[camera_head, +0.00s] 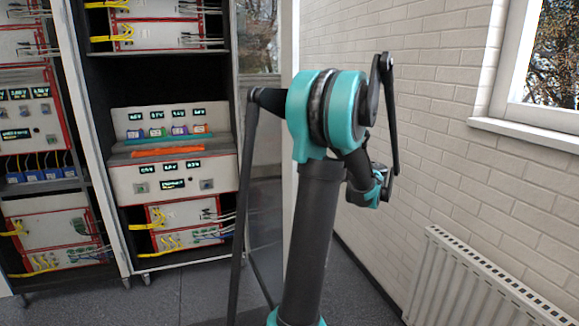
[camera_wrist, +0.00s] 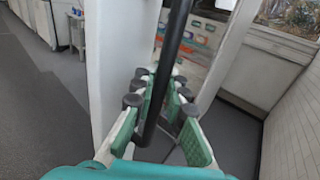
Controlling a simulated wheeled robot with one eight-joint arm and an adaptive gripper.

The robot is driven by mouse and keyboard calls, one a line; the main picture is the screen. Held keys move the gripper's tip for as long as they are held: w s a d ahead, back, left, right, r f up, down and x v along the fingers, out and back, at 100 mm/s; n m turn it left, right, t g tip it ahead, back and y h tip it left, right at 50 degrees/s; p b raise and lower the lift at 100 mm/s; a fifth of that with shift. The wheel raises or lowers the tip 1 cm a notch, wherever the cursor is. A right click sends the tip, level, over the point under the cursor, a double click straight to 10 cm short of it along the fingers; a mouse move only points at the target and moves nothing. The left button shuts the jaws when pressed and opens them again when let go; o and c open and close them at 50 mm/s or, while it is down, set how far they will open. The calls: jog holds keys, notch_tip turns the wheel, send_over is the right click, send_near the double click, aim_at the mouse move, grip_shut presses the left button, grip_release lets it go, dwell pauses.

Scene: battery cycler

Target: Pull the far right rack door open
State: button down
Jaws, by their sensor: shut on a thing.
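The far right rack (camera_head: 172,180) stands left of my arm in the head view, with its instrument shelves showing. A tall pale strip (camera_head: 291,60) beside my arm looks like the edge of its door, partly hidden by my arm. In the wrist view a dark upright bar, the door handle (camera_wrist: 178,35), runs between my fingers. My gripper (camera_wrist: 161,90) is shut on this handle. A white panel (camera_wrist: 110,50) rises just left of it, probably part of the door. My gripper cannot be made out in the head view. How far the door stands open is unclear.
Another rack (camera_head: 30,150) stands on the left. A white brick wall (camera_head: 420,130), a radiator (camera_head: 465,280) and a window sill (camera_head: 525,133) bound the right side. Grey floor (camera_head: 180,290) is clear in front of the racks.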

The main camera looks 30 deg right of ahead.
jog(key=shift+d+y, duration=0.3)
jog(key=shift+d, duration=1.05)
jog(key=shift+w, duration=0.1)
jog(key=c, duration=1.5)
grip_release()
jog(key=shift+c, duration=0.2)
jog(key=v, duration=1.2)
jog(key=shift+d+r, duration=0.1)
jog(key=shift+r, duration=0.05)
